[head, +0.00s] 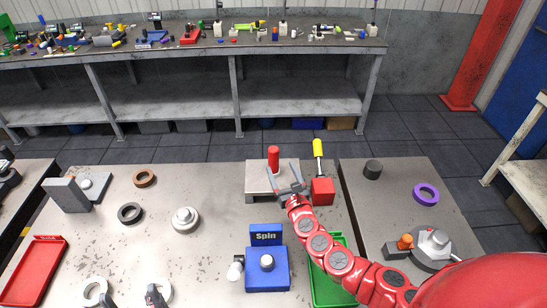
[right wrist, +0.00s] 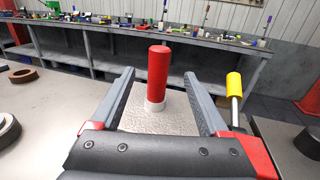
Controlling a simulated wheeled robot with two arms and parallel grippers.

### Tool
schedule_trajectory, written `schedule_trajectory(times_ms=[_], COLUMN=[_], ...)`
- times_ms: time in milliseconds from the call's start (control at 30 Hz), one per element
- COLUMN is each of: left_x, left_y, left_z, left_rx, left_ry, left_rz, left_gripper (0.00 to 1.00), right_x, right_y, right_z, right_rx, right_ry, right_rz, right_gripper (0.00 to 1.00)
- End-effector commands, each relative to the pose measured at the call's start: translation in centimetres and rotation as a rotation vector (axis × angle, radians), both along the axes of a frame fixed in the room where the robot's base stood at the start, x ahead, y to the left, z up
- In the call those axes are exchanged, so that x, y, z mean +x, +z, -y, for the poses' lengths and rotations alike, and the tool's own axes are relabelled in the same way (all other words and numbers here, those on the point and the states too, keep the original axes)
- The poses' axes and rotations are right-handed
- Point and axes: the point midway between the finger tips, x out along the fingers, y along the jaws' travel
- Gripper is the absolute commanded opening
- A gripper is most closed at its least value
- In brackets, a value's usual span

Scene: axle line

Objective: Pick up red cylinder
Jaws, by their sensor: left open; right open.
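The red cylinder (head: 273,158) stands upright on a light grey block (head: 257,178) at the far edge of the table. My left gripper (head: 156,294) shows only partly at the bottom edge, near a white ring.
A yellow-handled tool (head: 318,150) stands in a red block (head: 322,190) just right of my right gripper. A blue Spin box (head: 267,268) and green tray (head: 325,285) lie nearer. A red tray (head: 35,268) is at left. A purple ring (head: 425,194) lies on the right table.

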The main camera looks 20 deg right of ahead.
Motion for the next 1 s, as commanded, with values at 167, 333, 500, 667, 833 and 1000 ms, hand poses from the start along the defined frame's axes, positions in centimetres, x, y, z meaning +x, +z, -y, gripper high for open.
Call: schedule_trajectory(times_ms=[167, 333, 500, 667, 833, 1000], left_x=[0.0, 0.0, 0.0, 0.0, 0.0, 0.0], left_y=[0.1, 0.3, 0.7, 0.6, 0.5, 0.5], left_z=[0.0, 0.0, 0.0, 0.0, 0.0, 0.0], left_rx=[0.0, 0.0, 0.0, 0.0, 0.0, 0.0], left_ry=[0.0, 0.0, 0.0, 0.0, 0.0, 0.0], left_rz=[0.0, 0.0, 0.0, 0.0, 0.0, 0.0], left_gripper=[0.82, 0.82, 0.82, 0.82, 0.82, 0.82], right_x=[1.6, 2.3, 4.3, 6.1, 7.0, 7.1], right_y=[0.0, 0.0, -0.3, -0.6, -0.5, -0.6], right_z=[0.0, 0.2, 0.2, 0.2, 0.1, 0.0], right_rx=[0.002, 0.003, 0.005, 0.005, 0.002, 0.0], right_ry=[-0.001, -0.002, -0.006, -0.005, -0.002, -0.001], right_rz=[0.0, -0.001, 0.001, 0.001, 0.001, -0.001], right_gripper=[0.79, 0.79, 0.79, 0.79, 0.79, 0.79])
